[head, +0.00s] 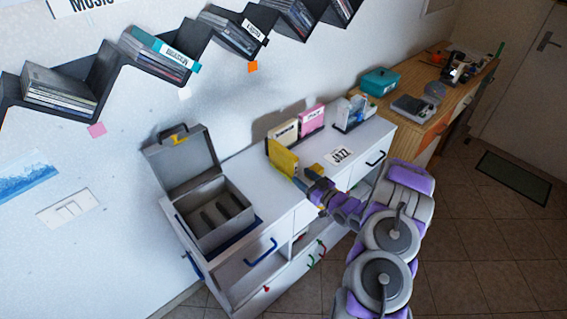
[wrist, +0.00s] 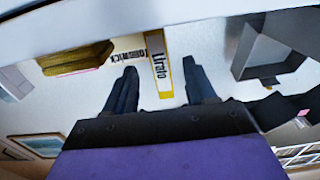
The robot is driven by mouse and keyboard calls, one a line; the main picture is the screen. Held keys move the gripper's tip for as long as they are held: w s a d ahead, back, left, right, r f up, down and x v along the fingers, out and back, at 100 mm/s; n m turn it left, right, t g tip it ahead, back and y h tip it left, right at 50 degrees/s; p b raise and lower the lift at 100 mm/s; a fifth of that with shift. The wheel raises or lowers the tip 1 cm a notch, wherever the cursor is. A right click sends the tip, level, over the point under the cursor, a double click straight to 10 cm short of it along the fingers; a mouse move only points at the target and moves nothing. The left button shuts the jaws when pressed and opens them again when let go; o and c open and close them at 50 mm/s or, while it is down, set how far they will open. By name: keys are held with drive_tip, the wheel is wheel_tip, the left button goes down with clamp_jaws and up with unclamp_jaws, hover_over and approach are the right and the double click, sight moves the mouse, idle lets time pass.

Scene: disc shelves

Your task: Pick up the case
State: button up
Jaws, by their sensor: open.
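A yellow disc case (head: 283,157) stands upright on the white cabinet, near its front edge. In the wrist view a thin case with a yellow edge and a white label (wrist: 159,66) stands between my fingers. My gripper (head: 304,181) is open and close in front of the yellow case in the head view. In the wrist view the fingers of my gripper (wrist: 162,82) are spread on both sides of the labelled case, with gaps visible. Whether they reach around it in depth I cannot tell.
The white cabinet also holds an open grey box (head: 215,213), cream (head: 284,133) and pink (head: 311,118) labelled items and a JAZZ card (head: 339,156). Zigzag shelves (head: 105,75) with discs hang above. A wooden desk (head: 425,82) stands beyond.

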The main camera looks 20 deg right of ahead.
sight(296, 171)
drive_tip(key=shift+b+x, duration=0.85)
drive_tip(key=shift+x, duration=2)
drive_tip(key=shift+d+r, duration=0.1)
drive_tip(key=shift+r, duration=0.1)
drive_tip(key=shift+c, duration=0.3)
clamp_jaws()
